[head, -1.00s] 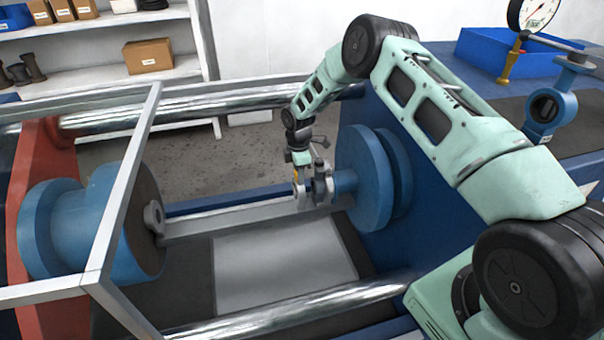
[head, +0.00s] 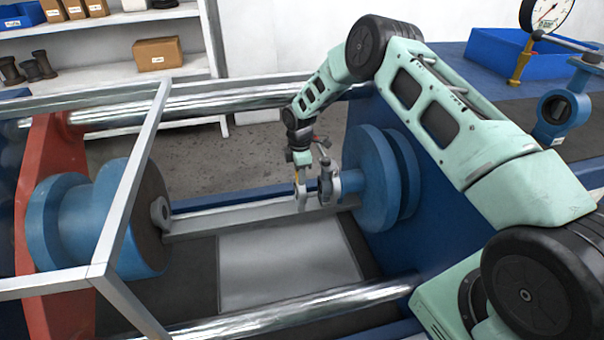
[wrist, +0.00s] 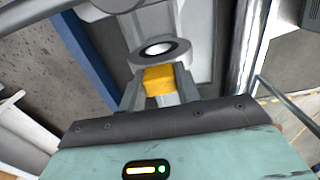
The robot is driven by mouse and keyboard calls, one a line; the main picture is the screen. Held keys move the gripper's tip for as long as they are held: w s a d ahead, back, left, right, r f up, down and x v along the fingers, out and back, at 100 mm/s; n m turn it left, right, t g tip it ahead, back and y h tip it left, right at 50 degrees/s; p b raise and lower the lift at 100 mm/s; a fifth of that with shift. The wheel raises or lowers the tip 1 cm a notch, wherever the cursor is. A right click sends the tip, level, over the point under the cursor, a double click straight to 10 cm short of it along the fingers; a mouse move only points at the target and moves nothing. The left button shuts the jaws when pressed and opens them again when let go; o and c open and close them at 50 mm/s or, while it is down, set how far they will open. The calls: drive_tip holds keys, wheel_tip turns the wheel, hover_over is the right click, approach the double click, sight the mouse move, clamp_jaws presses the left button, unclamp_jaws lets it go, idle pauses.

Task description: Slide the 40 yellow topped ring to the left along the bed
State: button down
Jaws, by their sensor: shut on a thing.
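The yellow topped ring shows in the wrist view as a grey ring (wrist: 160,50) with a yellow block (wrist: 158,80) between the fingers. My gripper (wrist: 158,88) is shut on that yellow block. In the head view my gripper (head: 301,178) reaches down to the ring (head: 302,194), which is small there and partly hidden by the fingers. The ring stands on the grey bed (head: 240,218), near its right end. A grey valve body (head: 326,186) stands just right of it, against the right blue flange (head: 372,185), with a narrow gap between.
The bed between is clear. A grey frame (head: 135,195) crosses the left. Shiny bars (head: 290,305) run along the front and back.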

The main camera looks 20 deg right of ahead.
drive_tip(key=shift+w+a+f+b, duration=0.15)
drive_tip(key=shift+a+b, duration=0.2)
drive_tip(key=shift+a, duration=0.8)
drive_tip(key=shift+w+a+f+b, duration=0.15)
drive_tip(key=shift+a+b, duration=0.2)
drive_tip(key=shift+a, duration=1.15)
drive_tip(key=shift+w+a+b, duration=0.25)
drive_tip(key=shift+a+b, duration=0.25)
drive_tip(key=shift+a, duration=0.5)
drive_tip(key=shift+w+a+b, duration=0.2)
drive_tip(key=shift+a+b, duration=0.25)
drive_tip(key=shift+a, duration=0.65)
drive_tip(key=shift+w+a+b, duration=0.25)
drive_tip(key=shift+a+b, duration=0.25)
drive_tip(key=shift+a, duration=0.7)
drive_tip(key=shift+w+a+b, duration=0.25)
drive_tip(key=shift+a+b, duration=0.25)
drive_tip(key=shift+a, duration=0.75)
drive_tip(key=shift+w+a+b, duration=0.25)
drive_tip(key=shift+a+b, duration=0.3)
drive_tip(key=shift+a, duration=0.6)
drive_tip(key=shift+w+a+b, duration=0.25)
drive_tip(key=shift+a+b, duration=0.3)
drive_tip(key=shift+a, duration=0.65)
